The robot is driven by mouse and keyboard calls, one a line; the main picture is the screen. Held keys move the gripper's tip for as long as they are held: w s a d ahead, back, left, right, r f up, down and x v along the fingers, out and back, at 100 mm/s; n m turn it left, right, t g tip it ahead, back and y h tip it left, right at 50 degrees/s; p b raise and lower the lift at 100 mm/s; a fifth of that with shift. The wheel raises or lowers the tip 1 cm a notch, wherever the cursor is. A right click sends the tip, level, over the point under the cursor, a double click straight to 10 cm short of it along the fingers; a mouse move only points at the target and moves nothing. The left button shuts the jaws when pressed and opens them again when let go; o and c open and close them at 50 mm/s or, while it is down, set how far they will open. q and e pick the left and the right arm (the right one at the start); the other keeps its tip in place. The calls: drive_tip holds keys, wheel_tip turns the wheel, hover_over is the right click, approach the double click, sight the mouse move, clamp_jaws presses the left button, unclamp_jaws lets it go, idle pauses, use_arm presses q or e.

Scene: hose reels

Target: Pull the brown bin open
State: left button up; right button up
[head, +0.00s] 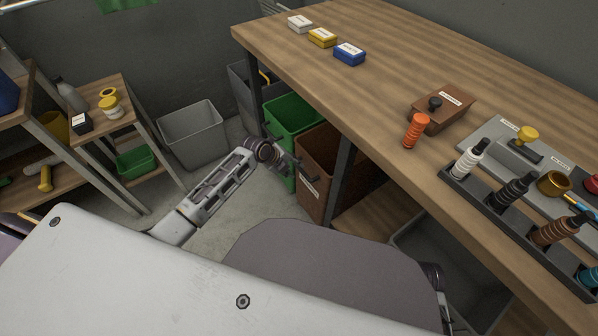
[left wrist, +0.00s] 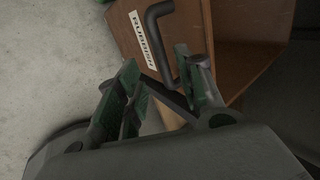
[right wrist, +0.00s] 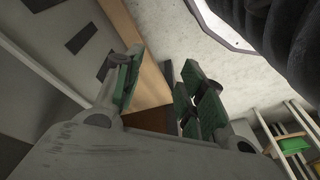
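The brown bin (head: 313,196) stands under the workbench, next to a green bin (head: 291,115). In the left wrist view its front (left wrist: 190,22) carries a white "RUBBISH" label (left wrist: 142,41) and a black bar handle (left wrist: 157,40). My left gripper (head: 291,160) is at the bin's front. In the left wrist view its fingers (left wrist: 158,62) are apart, with the lower part of the handle showing between them; I cannot tell whether they touch it. My right gripper (right wrist: 161,62) is open and empty in its wrist view, low beside the bench.
The workbench (head: 390,70) overhangs the bins, and its dark leg (head: 341,165) stands close to the brown bin. A grey bin (head: 193,135) stands on the floor further left. A shelf unit (head: 110,125) is at the left. Bare floor lies in front of the bins.

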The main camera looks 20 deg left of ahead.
sight(301, 171)
use_arm(q)
drive_tip(key=b+x, duration=0.1)
drive_tip(key=x, duration=0.3)
drive_tip(key=shift+w+d+f, duration=0.1)
drive_tip(key=shift+w+f, duration=0.05)
drive_tip(key=shift+f, duration=0.15)
drive_tip(key=shift+w+d+f+b, duration=0.1)
drive_tip(key=shift+w+f+b, duration=0.1)
drive_tip(key=shift+f+b, duration=0.15)
drive_tip(key=shift+f, duration=0.1)
use_arm(e)
drive_tip(key=r, duration=0.2)
drive_tip(key=shift+a+r+t, duration=0.25)
drive_tip(key=shift+r+t, duration=0.05)
drive_tip(key=shift+r, duration=0.1)
use_arm(q)
clamp_jaws()
use_arm(e)
drive_tip(key=shift+w+r, duration=0.1)
drive_tip(key=shift+w, duration=0.25)
